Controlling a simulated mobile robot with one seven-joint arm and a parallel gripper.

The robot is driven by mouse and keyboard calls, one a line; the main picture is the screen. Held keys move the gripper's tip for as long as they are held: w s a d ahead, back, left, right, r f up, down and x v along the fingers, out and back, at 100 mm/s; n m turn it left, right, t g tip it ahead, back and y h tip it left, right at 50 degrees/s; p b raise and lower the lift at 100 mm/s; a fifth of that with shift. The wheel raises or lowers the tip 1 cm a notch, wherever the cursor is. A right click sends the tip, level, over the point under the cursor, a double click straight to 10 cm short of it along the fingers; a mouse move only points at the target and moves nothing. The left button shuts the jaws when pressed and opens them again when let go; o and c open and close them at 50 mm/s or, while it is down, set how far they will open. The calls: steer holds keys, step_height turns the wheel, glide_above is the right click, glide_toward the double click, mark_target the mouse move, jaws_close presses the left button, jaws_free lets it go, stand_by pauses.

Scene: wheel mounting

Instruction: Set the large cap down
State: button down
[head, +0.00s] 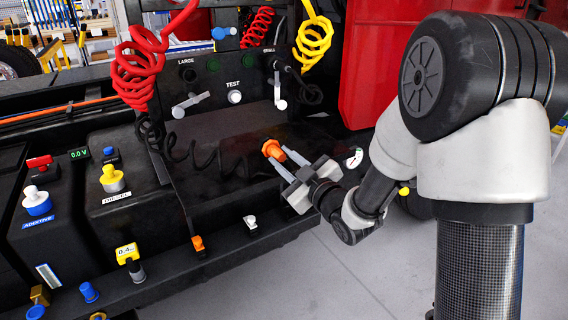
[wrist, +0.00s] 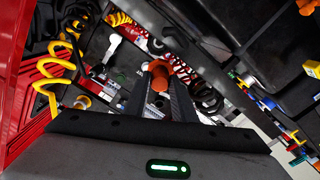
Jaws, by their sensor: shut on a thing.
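My gripper (head: 280,157) is shut on an orange cap (head: 272,148), which I take to be the large cap. The cap sits between the fingertips, in front of the dark panel of the truck's side. The wrist view shows the same orange cap (wrist: 158,70) at the ends of the two fingers, partly hidden by them. The head view does not make clear whether the cap touches a surface. Below, a dark ledge (head: 165,275) runs along the front and carries several small fittings.
A smaller orange fitting (head: 198,244), a white one (head: 250,222) and a blue one (head: 89,291) stand on the ledge. A yellow-capped tank (head: 112,179) and a blue-capped tank (head: 37,201) are at left. Red (head: 140,70) and yellow (head: 313,40) coiled hoses hang above.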

steer(key=shift+f, duration=0.4)
